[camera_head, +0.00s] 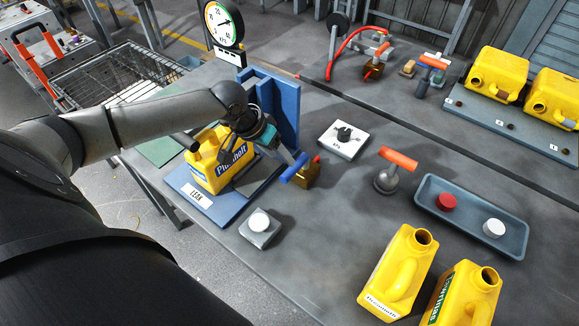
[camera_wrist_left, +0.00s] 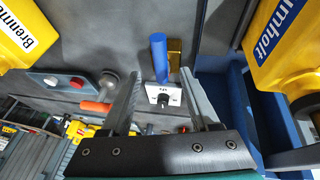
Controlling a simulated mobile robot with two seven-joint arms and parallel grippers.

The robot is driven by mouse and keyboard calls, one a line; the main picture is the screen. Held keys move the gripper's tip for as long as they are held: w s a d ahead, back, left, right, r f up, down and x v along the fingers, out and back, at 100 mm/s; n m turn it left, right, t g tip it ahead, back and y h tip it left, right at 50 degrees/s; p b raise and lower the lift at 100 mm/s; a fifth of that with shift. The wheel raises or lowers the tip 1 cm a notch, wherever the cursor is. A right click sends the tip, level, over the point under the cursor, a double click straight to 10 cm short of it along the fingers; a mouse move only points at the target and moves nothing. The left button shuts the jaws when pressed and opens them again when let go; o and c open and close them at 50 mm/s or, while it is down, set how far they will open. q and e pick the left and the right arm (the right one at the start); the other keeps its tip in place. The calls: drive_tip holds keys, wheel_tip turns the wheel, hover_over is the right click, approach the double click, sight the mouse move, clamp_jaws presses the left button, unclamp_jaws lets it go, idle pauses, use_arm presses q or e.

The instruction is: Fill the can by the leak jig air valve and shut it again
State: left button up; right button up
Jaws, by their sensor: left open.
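The yellow can labelled Plumholt (camera_head: 222,157) stands upright in the blue leak jig (camera_head: 215,212), partly hidden by my left arm. It also shows at the upper right of the left wrist view (camera_wrist_left: 275,45). The air valve has a brass body (camera_head: 309,177) and a blue handle (camera_head: 295,169). In the left wrist view the handle (camera_wrist_left: 158,55) points down the picture beside the brass body (camera_wrist_left: 175,52). My left gripper (camera_head: 281,154) is open at the handle; in the wrist view the handle appears between its fingertips, contact unclear. My right gripper is out of view.
A dial gauge (camera_head: 224,22) stands behind the jig. A white box with a black knob (camera_head: 343,140), an orange-handled tool (camera_head: 394,165), a grey tray (camera_head: 470,238) with red and white caps, and two yellow cans (camera_head: 395,275) occupy the table. A white button box (camera_head: 260,226) sits in front.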

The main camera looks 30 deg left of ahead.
sight(291, 168)
use_arm(q)
drive_tip(key=b+x, duration=0.1)
drive_tip(key=x, duration=0.6)
clamp_jaws()
idle(0.4)
idle(1.0)
